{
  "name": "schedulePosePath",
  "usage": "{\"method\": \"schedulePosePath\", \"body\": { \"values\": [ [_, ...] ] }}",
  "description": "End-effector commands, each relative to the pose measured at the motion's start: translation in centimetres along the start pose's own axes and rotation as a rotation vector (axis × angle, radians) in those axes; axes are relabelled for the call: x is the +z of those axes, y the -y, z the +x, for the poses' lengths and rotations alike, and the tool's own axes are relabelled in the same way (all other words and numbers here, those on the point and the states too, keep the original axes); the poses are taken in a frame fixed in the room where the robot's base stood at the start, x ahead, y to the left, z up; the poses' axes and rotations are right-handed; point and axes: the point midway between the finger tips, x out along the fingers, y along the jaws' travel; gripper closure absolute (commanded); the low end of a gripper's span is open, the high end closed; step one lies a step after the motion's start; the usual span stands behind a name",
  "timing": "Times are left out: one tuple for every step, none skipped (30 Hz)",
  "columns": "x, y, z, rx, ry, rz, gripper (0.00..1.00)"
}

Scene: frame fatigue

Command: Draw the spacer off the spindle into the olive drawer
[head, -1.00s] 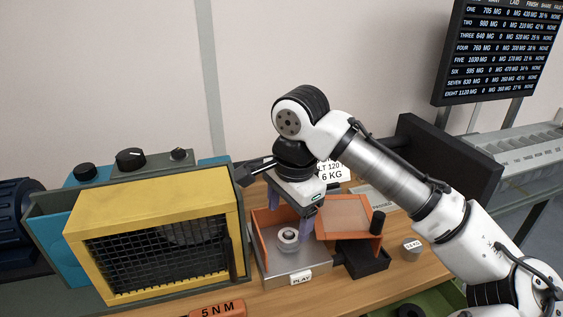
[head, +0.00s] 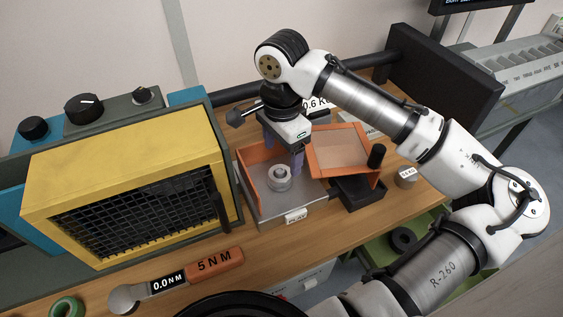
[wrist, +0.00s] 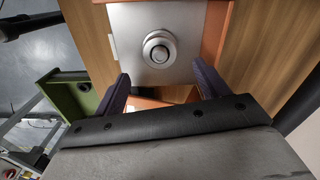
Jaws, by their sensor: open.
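The spacer looks like a silver ring (head: 279,183) around a short central spindle (head: 280,171), on the metal plate of an orange-sided fixture. In the wrist view the ring (wrist: 148,52) and the spindle top (wrist: 159,53) show as concentric circles; the exact boundary between them is hard to tell. My gripper (head: 284,158) is open and empty, pointing down above the rear part of the fixture. In the wrist view the spacer lies just beyond my spread fingertips (wrist: 161,76), not between them. The olive drawer (head: 377,251) is below the bench at right, partly visible, and also in the wrist view (wrist: 63,78).
The fixture's orange-framed panel (head: 340,148) stands open at right, with a black knob (head: 376,156). A yellow caged box (head: 130,155) stands close at left. A torque wrench (head: 214,261) lies in front. A dark ring (head: 403,239) lies in the olive drawer.

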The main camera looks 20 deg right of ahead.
Motion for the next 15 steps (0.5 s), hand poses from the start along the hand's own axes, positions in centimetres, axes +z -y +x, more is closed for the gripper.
{"method": "schedulePosePath", "body": {
  "values": [
    [0.0, -0.1, 0.9, 0.003, 0.001, -0.001, 0.26],
    [0.0, -0.1, 1.4, 0.002, 0.001, 0.0, 0.26],
    [0.0, -0.1, 2.1, 0.002, 0.001, 0.0, 0.26],
    [0.0, -0.1, 2.6, 0.002, 0.001, 0.0, 0.26],
    [0.0, -0.1, 3.1, 0.001, 0.002, 0.0, 0.26],
    [0.0, -0.1, 3.6, 0.001, 0.0, 0.0, 0.26],
    [0.0, 0.0, 4.0, 0.001, 0.001, 0.0, 0.26],
    [0.0, 0.0, 4.3, 0.001, 0.001, 0.0, 0.26],
    [0.0, 0.0, 4.7, 0.001, 0.0, 0.0, 0.26],
    [0.0, 0.0, 5.0, 0.001, -0.001, 0.0, 0.26],
    [0.0, 0.0, 5.2, 0.001, 0.0, -0.001, 0.26],
    [0.0, 0.0, 5.4, 0.0, 0.0, -0.001, 0.26],
    [0.0, 0.0, 5.5, 0.0, 0.0, -0.001, 0.26],
    [0.0, 0.0, 5.6, -0.001, 0.0, -0.001, 0.26],
    [0.0, 0.0, 5.7, -0.001, 0.0, -0.001, 0.26]
  ]
}}
